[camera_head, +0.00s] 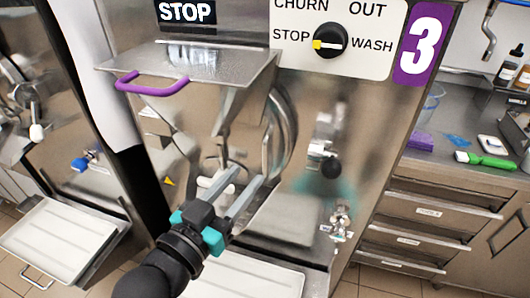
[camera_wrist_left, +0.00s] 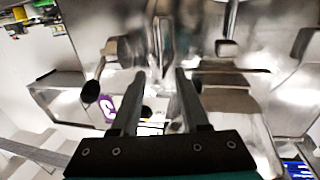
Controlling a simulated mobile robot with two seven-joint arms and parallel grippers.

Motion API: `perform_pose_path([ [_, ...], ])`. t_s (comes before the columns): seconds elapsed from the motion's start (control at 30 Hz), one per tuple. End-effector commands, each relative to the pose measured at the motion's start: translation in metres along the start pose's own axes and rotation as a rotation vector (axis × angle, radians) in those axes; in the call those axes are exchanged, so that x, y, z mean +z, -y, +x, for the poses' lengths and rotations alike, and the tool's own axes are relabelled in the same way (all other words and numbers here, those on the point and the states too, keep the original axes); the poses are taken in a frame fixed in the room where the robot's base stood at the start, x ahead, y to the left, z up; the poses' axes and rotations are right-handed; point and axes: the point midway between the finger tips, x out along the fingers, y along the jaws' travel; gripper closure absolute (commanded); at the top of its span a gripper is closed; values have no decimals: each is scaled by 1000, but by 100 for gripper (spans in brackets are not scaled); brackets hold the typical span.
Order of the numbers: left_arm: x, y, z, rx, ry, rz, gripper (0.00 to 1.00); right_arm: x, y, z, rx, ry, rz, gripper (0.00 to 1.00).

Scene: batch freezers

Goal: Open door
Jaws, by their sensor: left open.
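The metal door area (camera_head: 284,125) of the freezer marked 3 is at the centre of the head view, with a curved rim; I cannot tell from its reflections whether it is ajar. A white-ended part (camera_head: 212,187) shows beside my fingers. In the left wrist view the fingers (camera_wrist_left: 160,75) are apart before blurred metal, and contact cannot be told. My right gripper is not in view.
A black selector knob (camera_head: 330,41) is at the top. A tray (camera_head: 250,277) lies below. Another freezer with a white tray (camera_head: 62,238) stands left; a counter with drawers (camera_head: 425,212) is right.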

Motion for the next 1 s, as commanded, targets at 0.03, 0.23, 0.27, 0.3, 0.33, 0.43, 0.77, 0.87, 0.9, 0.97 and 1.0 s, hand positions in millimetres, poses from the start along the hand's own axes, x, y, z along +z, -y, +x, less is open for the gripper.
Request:
perform_pose_path([
  [0.03, -2, 0, 9, 0, -4, 0, 55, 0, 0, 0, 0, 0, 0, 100],
  [0.23, -1, 0, 40, 1, -2, -1, 55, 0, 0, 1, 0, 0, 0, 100],
  [0.27, -1, 0, 44, 0, -2, -1, 55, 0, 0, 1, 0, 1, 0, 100],
  [0.3, 0, 0, 51, 0, -2, -1, 55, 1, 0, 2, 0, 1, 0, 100],
  [0.33, -1, 0, 55, 0, -3, -1, 55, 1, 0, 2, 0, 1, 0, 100],
  [0.43, -1, 0, 67, 0, -2, -1, 55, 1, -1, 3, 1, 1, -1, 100],
  [0.77, 0, 0, 85, 1, 1, 1, 55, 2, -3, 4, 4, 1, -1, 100],
  [0.87, 0, 0, 85, 1, 1, 0, 55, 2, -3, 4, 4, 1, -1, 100],
  [0.9, 0, 0, 85, 1, 1, 0, 55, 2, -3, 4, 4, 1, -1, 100],
  [0.97, 0, 0, 84, 1, 1, 0, 55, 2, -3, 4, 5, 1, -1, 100],
  [1.0, 0, 0, 84, 1, 1, 0, 59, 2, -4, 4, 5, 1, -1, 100],
])
